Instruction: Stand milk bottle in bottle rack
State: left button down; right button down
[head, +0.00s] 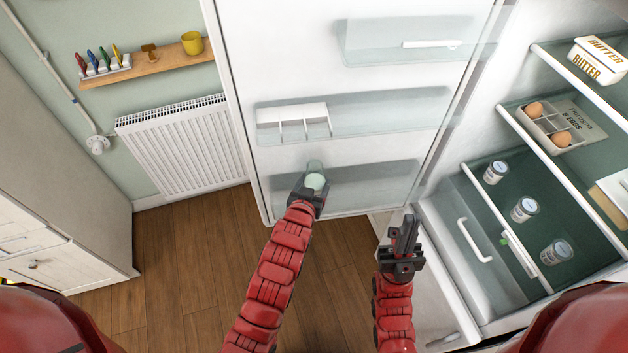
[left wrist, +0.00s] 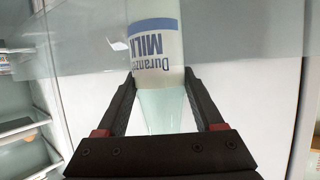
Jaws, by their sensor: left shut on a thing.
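The milk bottle (left wrist: 155,60), with a white label and blue lettering, is between the fingers of my left gripper (left wrist: 163,105), its tapered pale neck toward the palm. In the head view the bottle (head: 315,181) shows only as a pale round top. My left gripper (head: 309,193) is shut on it at the lowest clear door bin (head: 375,187). This bin seems to be the bottle rack; I cannot tell whether the bottle touches its floor. My right gripper (head: 405,236) is empty, its fingers together, in front of the fridge.
The open fridge door (head: 270,40) carries a middle clear bin (head: 390,112) with a white divided holder (head: 293,120). The fridge interior at right holds several jars (head: 524,209), an egg box (head: 555,125) and a butter dish (head: 600,60). A radiator (head: 185,145) stands left.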

pick_arm(q)
jog(key=shift+w+f+p, duration=0.1)
jog(key=shift+p, duration=0.35)
jog(key=shift+w+f, duration=0.1)
jog(key=shift+f, duration=0.3)
jog(key=shift+f, duration=0.1)
grip_release()
